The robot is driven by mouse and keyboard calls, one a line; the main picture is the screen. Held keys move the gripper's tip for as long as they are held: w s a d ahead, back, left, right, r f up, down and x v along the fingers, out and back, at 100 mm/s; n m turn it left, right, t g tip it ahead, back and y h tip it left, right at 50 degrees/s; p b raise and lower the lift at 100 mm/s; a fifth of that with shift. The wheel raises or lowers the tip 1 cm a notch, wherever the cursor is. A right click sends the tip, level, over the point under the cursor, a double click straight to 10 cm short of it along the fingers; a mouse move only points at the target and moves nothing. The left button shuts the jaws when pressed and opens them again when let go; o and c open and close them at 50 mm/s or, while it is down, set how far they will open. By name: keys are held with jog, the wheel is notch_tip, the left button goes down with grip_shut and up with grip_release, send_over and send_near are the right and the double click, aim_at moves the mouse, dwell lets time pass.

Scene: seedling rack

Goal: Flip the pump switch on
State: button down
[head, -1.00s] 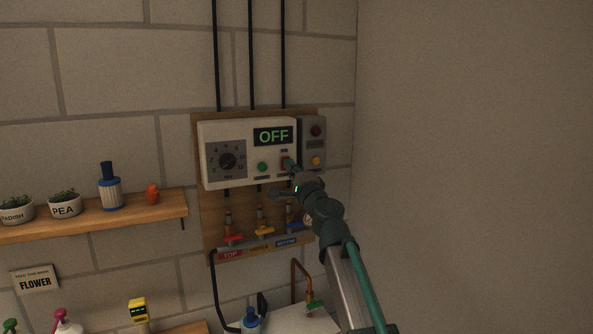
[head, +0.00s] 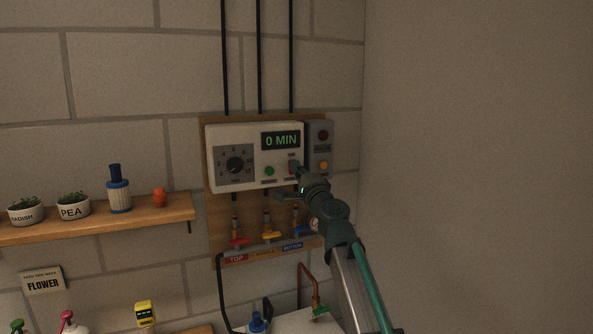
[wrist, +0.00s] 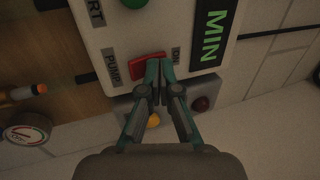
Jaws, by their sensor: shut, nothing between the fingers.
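The pump switch (wrist: 147,66) is a red rocker on the white control box (head: 218,179). In the wrist view it lies between the labels PUMP and ON, partly covered by my fingertips. My gripper (wrist: 159,66) is shut with nothing between its fingers, and its tips are at the ON side of the switch; I cannot tell whether they touch it. In the head view my gripper (head: 294,168) hides most of the switch. The display (head: 281,140) reads 0 MIN in green.
The box also carries a dial (head: 235,165) and a green button (head: 269,171). A grey box (head: 323,148) with a red and a yellow lamp is just right. Below are valves with red, yellow and blue handles, and a gauge (wrist: 27,134). A shelf (head: 100,222) with pots stands left.

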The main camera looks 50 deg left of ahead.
jog(key=s+d+b, duration=0.2)
jog(key=s+d, duration=0.2)
jog(key=d, duration=0.9)
jog(key=shift+s, duration=0.35)
jog(key=shift+a, duration=0.1)
